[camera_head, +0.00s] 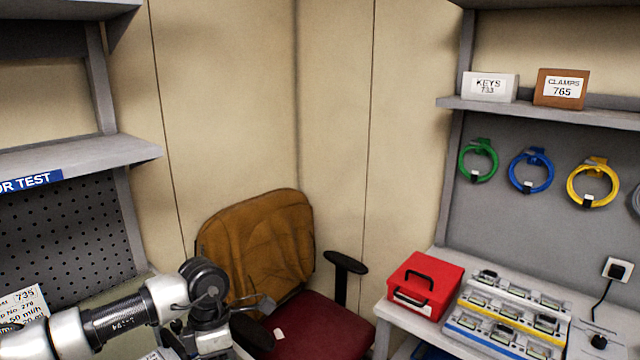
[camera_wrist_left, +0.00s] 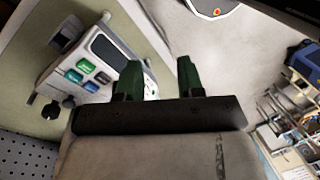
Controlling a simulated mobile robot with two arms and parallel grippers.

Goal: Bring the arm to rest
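My left arm (camera_head: 118,318) comes in from the left in the head view, over the left bench beside the chair. In the left wrist view my left gripper (camera_wrist_left: 158,80) shows two dark green fingers set apart, with nothing between them. A pale infusion pump (camera_wrist_left: 112,47) with a dark screen and green and blue buttons lies beyond the fingers on the left. I cannot tell whether a finger touches it. My right arm and gripper are in neither view.
An office chair (camera_head: 262,245) stands in the corner close to my left arm. A shelf (camera_head: 75,155) overhangs the left bench. On the right bench are a red box (camera_head: 425,284) and racks of small devices (camera_head: 510,315). Coiled cables (camera_head: 530,170) hang above.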

